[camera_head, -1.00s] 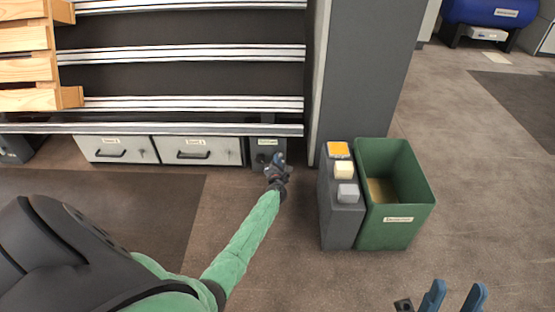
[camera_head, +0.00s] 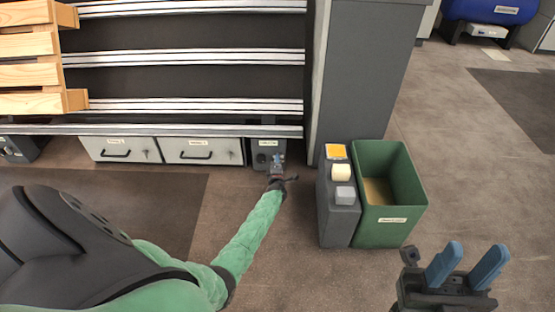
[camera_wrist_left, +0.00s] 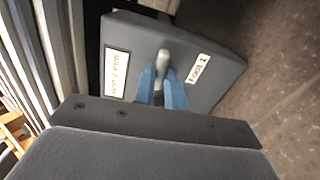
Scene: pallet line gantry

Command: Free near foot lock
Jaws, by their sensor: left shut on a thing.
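The foot lock is a dark grey box (camera_head: 264,147) with a white label, low under the rail rack in the head view. In the left wrist view its grey plate (camera_wrist_left: 215,75) fills the upper middle, with two white labels and a light grey lever (camera_wrist_left: 163,56) between them. My left gripper (camera_wrist_left: 162,88) is shut on this lever, with a blue finger on each side. In the head view my left gripper (camera_head: 277,162) is at the box's front, and its wrist hides part of it. My right gripper (camera_head: 467,264) is open and empty at the lower right.
White drawers (camera_head: 201,151) with black handles are left of the lock. To the right, a grey button pedestal (camera_head: 340,218) stands beside a green bin (camera_head: 392,232). A grey pillar (camera_head: 365,75) rises behind them. The floor in front is clear.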

